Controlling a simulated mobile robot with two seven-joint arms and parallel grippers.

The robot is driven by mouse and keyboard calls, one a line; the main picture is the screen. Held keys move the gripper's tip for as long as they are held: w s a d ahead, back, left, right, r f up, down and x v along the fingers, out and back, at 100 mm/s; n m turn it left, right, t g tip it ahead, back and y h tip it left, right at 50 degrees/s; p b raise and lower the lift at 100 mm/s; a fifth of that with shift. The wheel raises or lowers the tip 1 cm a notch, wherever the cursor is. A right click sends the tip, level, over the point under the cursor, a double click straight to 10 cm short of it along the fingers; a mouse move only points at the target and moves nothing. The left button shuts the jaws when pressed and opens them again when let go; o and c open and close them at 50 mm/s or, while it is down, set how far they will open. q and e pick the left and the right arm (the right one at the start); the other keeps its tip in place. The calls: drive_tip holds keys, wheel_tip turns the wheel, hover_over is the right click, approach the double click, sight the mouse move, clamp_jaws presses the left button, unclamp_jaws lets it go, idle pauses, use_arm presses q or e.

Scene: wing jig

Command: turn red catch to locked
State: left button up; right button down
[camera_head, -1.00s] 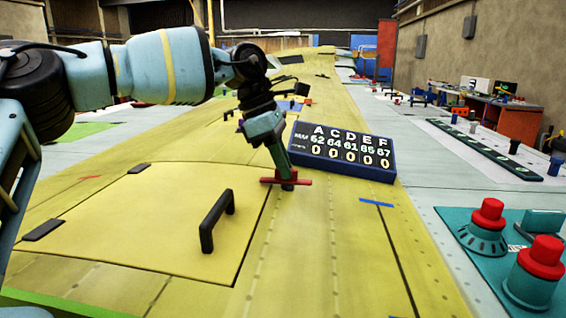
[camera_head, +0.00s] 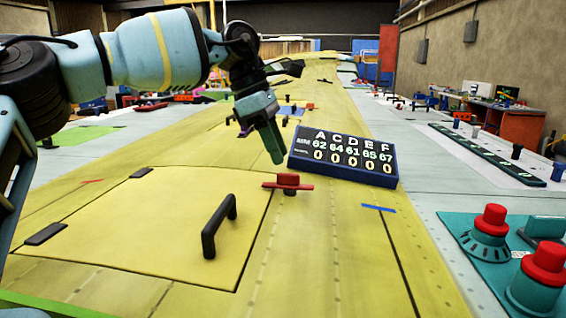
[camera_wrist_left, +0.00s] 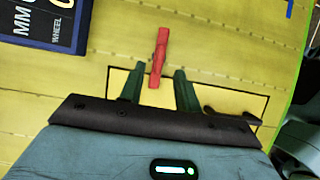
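The red catch (camera_head: 288,184) sits on the yellow wing skin, at the right edge of the panel with the black handle. Its bar lies roughly left to right in the head view. It also shows in the left wrist view (camera_wrist_left: 159,55), with its bar pointing nearly up the picture. My left gripper (camera_head: 277,161) is just above and behind the catch, with a small gap in the head view. In the left wrist view my left gripper (camera_wrist_left: 159,76) is open, its two green fingers apart and empty, with the catch showing between and beyond the tips. My right gripper is not in view.
A black handle (camera_head: 219,226) stands up from the panel. A blue counter board (camera_head: 343,157) stands close to the right of my left gripper. Red knobs (camera_head: 491,218) on a teal box are at the right.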

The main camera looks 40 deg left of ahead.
use_arm(q)
drive_tip(key=shift+v, duration=1.65)
drive_tip(key=shift+f, duration=0.1)
